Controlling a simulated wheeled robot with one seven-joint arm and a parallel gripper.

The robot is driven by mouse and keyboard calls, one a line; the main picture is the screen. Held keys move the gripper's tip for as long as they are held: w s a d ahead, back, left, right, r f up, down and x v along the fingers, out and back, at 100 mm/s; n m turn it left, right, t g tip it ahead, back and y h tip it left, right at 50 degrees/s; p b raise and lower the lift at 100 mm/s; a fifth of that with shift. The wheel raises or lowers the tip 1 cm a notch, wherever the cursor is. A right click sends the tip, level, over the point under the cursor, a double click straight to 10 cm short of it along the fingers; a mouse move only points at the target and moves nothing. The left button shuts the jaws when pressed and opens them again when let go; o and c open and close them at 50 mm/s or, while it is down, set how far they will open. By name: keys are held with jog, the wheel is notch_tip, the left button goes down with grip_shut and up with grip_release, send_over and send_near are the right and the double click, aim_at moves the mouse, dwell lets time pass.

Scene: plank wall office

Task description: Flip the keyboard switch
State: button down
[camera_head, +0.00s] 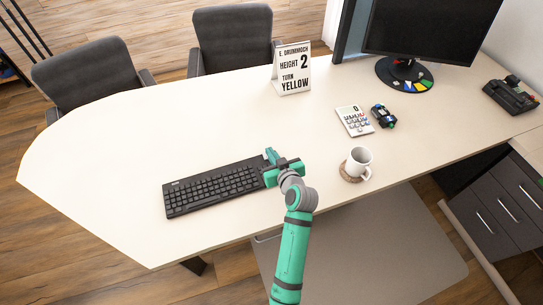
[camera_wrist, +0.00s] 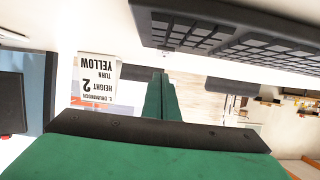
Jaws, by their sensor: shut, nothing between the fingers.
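The black keyboard (camera_head: 212,188) lies flat on the pale desk, left of the middle in the head view. It also shows in the wrist view, across the upper right (camera_wrist: 235,32). My green gripper (camera_head: 271,155) is at the keyboard's right end, by its far right corner. In the wrist view my gripper's fingers (camera_wrist: 162,90) are together with nothing between them, close beside the keyboard's edge. I cannot tell whether they touch it. My gripper and wrist cover the keyboard's right end in the head view, and no switch can be made out.
A white mug (camera_head: 357,162) on a round coaster stands right of my gripper. Behind it are a calculator (camera_head: 354,121), a small dark toy car (camera_head: 383,116), a sign (camera_head: 292,68) and a monitor (camera_head: 430,25). A telephone (camera_head: 510,97) sits far right. The desk's left part is clear.

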notch_tip(320, 180, up, 2)
jog(key=s+d+r, duration=0.1)
jog(key=s+d, duration=0.2)
jog(key=s, duration=0.6)
jog(key=shift+s+d, duration=0.2)
jog(key=shift+s, duration=0.2)
jog(key=shift+r, duration=0.1)
